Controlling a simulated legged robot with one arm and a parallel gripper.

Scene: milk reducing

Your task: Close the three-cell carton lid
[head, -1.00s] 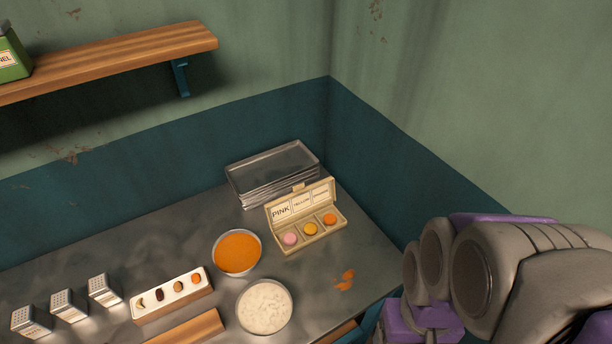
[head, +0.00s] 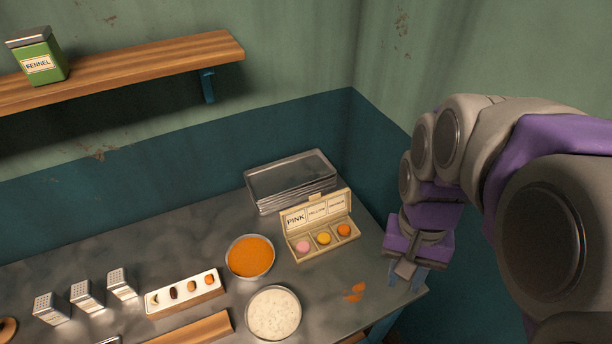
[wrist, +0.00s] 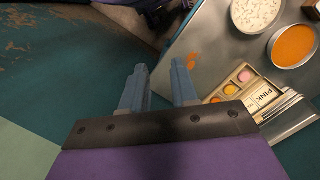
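The three-cell carton (head: 329,249) stands on the metal counter near the back right corner, also in the wrist view (wrist: 222,95). Its lid (head: 315,212) is raised at the back, with word labels on its inner face, the left one reading PINK. The cells hold a pink, a yellow and an orange round piece, one each. My gripper (head: 407,281) is to the right of the carton, over the counter's right edge, apart from it. In the wrist view its two blue fingers (wrist: 160,82) are spread with nothing between them.
Stacked metal trays (head: 291,180) stand behind the carton. A bowl of orange contents (head: 250,257) and a bowl of white contents (head: 273,314) are left and in front. Orange scraps (head: 355,292) lie in front of the carton. Walls close off the back and right.

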